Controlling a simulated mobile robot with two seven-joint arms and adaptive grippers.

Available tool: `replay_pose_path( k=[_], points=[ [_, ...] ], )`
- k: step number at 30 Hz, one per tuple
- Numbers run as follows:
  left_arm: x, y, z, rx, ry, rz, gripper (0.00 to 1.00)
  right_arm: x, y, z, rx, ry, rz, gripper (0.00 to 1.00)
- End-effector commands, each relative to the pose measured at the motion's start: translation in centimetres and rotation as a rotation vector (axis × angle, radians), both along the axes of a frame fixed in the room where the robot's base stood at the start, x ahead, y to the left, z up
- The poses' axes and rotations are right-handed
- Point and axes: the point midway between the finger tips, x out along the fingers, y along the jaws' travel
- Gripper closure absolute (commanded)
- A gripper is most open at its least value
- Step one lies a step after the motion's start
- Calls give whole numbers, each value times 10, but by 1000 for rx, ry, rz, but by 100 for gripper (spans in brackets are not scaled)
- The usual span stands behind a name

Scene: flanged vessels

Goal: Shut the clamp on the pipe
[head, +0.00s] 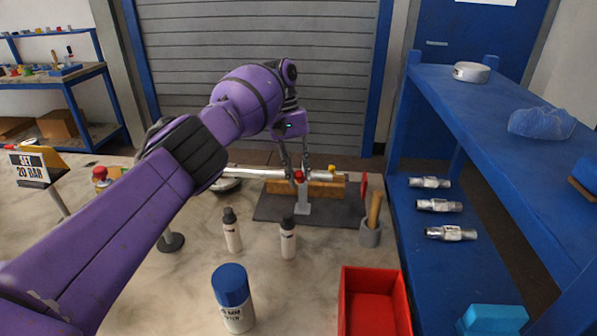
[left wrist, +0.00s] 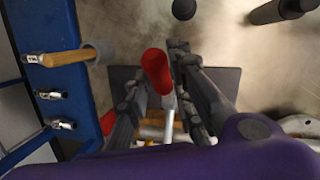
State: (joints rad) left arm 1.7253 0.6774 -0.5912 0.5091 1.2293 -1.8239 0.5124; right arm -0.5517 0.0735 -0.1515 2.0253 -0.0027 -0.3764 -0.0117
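A silver pipe (head: 250,173) runs sideways over the dark mat (head: 265,212) on the bench, with a wood-coloured block (head: 325,190) by it. The clamp has a pale metal upright (head: 303,207) and a red-tipped lever (head: 299,176). In the left wrist view the red tip (left wrist: 157,72) stands over a pale metal stem. My left gripper (head: 297,168) reaches down at the clamp, its fingers apart on either side of the red tip. They also show in the left wrist view (left wrist: 158,82); firm contact cannot be told. The clamp's jaw is partly hidden. My right gripper is not in view.
Two small black-capped bottles (head: 232,232) and a blue-capped can (head: 232,300) stand in front. A red bin (head: 375,310) is at front right. A grey cup (head: 370,236) holds a wooden-handled tool beside the mat. A blue shelf (head: 420,220) with metal fittings stands right.

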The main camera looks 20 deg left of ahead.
Motion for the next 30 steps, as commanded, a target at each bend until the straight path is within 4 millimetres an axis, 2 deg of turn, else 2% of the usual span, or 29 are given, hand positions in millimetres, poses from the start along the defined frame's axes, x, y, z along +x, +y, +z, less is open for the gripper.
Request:
replay_pose_path(
  k=[1,3,14,17,24,30],
  points=[
    [0,0,0,0,0,0,69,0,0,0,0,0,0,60],
    [0,0,0,0,0,0,62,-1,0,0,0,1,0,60],
    [1,0,5,0,-2,1,62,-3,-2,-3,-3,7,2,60],
    [1,0,19,-1,-5,0,62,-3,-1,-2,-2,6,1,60],
    [1,0,66,-1,-4,0,62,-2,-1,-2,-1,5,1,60],
    [1,0,93,0,-2,2,62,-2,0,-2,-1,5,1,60]
  ],
)
